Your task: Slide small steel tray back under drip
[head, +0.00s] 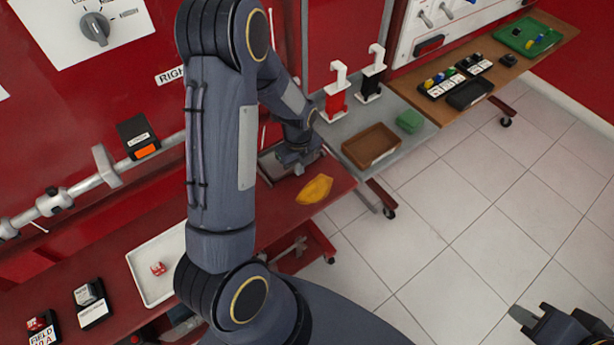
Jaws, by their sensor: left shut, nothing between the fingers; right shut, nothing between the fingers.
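A small steel tray (270,167) lies at the back right of the red bench, against the red panel. It is partly hidden by my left arm and gripper. My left gripper (298,168) is shut and points down at the tray's right part. I cannot tell whether its fingers touch the tray. My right gripper (521,316) is shut and empty at the lower right, over the floor and far from the tray. No drip point can be made out near the tray; my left arm hides part of the panel there.
A yellow cloth (314,189) lies on the red bench (275,224), right of the gripper. A white tray (149,283) holds a small red part. A grey side table carries a brown tray (370,146), a green block (410,121) and two dispenser bottles. A pipe (55,203) runs along the panel.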

